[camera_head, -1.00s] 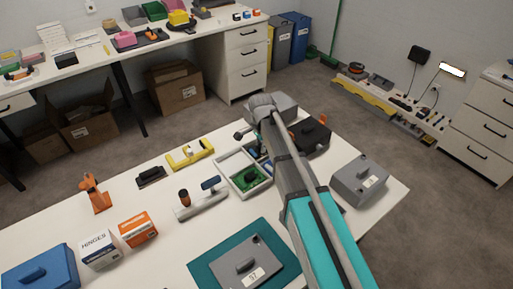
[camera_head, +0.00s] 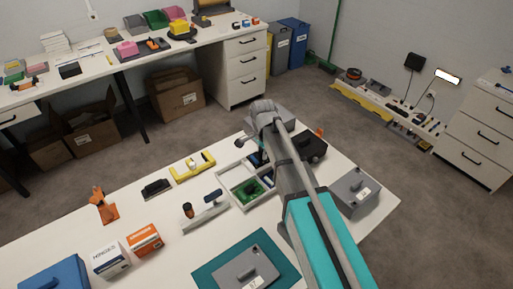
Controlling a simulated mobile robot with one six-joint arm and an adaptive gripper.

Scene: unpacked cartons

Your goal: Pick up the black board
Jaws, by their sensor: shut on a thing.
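A flat black piece with a raised grip (camera_head: 157,188) lies on the white table between an orange figure and a yellow tool; I cannot tell whether it is the black board. A pale tray (camera_head: 235,199) near the table's middle holds a green board (camera_head: 252,190) and some dark and blue items. My arm reaches over the table, and its grey end is above the tray's far side. My gripper is hidden behind the arm, so neither its fingers nor anything between them shows.
A black box (camera_head: 314,146) and a grey box (camera_head: 352,192) stand right of my arm. A grey lidded block (camera_head: 243,270) sits on a teal mat (camera_head: 207,273) in front. An orange-white carton (camera_head: 145,240) and a white carton (camera_head: 110,261) stand at the left.

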